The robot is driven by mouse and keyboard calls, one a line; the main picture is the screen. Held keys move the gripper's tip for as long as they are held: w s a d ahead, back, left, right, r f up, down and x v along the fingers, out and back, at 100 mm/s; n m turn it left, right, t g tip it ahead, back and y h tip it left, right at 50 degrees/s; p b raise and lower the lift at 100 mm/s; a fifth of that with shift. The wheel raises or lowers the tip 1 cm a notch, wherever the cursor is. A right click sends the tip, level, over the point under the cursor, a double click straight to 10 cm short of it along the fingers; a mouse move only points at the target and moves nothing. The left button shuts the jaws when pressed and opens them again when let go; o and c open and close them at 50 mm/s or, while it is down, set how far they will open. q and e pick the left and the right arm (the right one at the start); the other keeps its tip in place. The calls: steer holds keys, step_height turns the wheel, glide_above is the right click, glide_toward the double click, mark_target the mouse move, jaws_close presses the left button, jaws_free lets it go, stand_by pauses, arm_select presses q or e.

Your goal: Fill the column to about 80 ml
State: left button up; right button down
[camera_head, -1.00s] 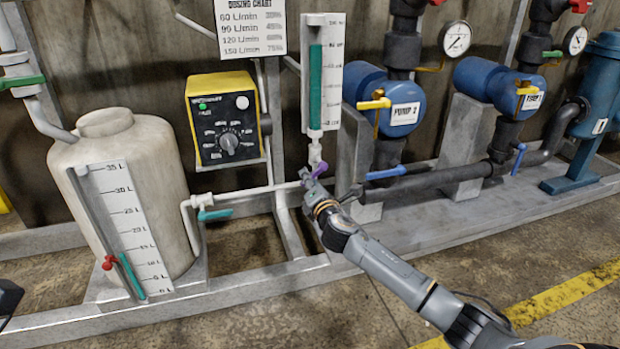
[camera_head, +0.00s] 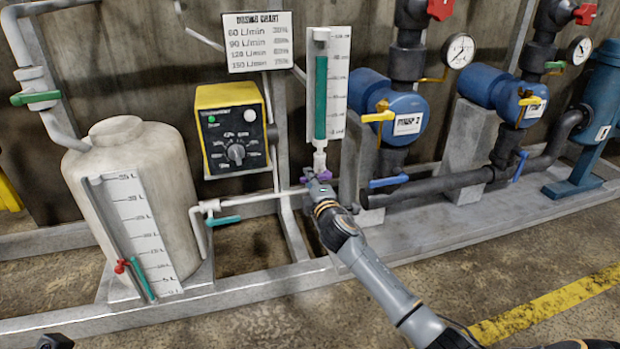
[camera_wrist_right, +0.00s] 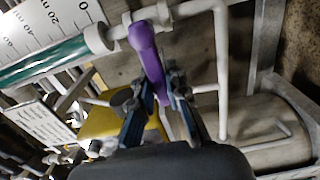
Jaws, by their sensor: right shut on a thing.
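The clear measuring column (camera_head: 320,85) stands upright in the head view, with green liquid up to roughly three quarters of its height. Its printed scale (camera_head: 338,78) is too small to read surely at the liquid's top. In the wrist view the column's lower end (camera_wrist_right: 95,38) shows beside the scale's 0 mark. The purple valve handle (camera_wrist_right: 148,52) sits under the column, between the fingers of my right gripper (camera_wrist_right: 160,100), which is shut on it. In the head view my right gripper (camera_head: 318,182) hides part of the handle. A dark piece, probably my left gripper (camera_head: 55,341), barely shows at the bottom edge.
A white tank (camera_head: 150,160) with a level gauge stands left. A yellow dosing controller (camera_head: 231,130) and a chart (camera_head: 257,42) are behind. Blue pumps (camera_head: 405,112) and pipes are at the right. The metal skid rail (camera_head: 250,285) runs along the front; the floor before it is clear.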

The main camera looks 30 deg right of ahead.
stand_by(0.4)
steer(key=c, duration=1.3)
jaws_free()
steer(key=v, duration=1.2)
